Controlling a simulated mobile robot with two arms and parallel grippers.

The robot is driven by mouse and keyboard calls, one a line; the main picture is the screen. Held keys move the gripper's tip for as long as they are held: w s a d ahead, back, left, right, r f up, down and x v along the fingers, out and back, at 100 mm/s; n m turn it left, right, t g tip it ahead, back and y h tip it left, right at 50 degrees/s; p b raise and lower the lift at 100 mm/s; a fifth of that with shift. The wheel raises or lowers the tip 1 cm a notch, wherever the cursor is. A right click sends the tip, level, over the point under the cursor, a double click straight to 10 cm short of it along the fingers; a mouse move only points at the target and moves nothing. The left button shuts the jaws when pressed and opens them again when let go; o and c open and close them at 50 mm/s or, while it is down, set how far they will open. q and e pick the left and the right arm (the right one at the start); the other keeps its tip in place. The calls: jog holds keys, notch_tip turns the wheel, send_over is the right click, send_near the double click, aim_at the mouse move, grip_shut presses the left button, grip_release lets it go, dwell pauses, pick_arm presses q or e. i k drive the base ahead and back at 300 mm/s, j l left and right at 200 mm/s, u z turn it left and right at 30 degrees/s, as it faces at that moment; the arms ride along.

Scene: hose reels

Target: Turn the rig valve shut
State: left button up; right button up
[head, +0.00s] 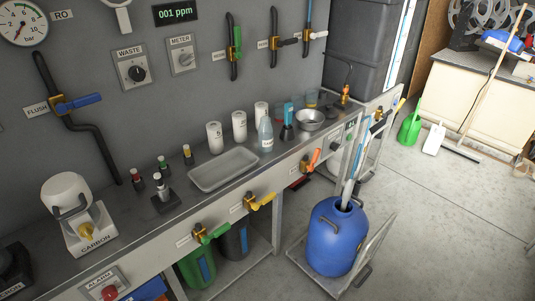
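I cannot read which valve carries the rig label. On the wall are a blue-handled valve (78,103) labelled FLUSH, a green-handled valve (235,46), a black-handled valve (284,43) and a white-handled valve (315,35). Along the bench front are a green-handled valve (211,235), a yellow-handled valve (260,201) and an orange-handled valve (311,162). The small labels beside these are too small to read. Neither of my grippers is in view.
A steel bench (150,236) runs along the wall, holding a tray (223,185), bottles, a bowl (310,119) and a carbon unit (73,212). A blue drum (337,238) on a trolley stands before its right end. Grey floor (440,230) is clear at the right.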

aim_at(314, 159)
jog(key=u, duration=2.7)
jog(key=k+l+u, duration=0.2)
jog(key=k+l, duration=0.3)
jog(key=k+l+u, duration=0.2)
jog(key=k+l, duration=0.35)
jog(key=k+l+u, duration=0.2)
jog(key=k+l, duration=0.25)
jog(key=k, duration=0.15)
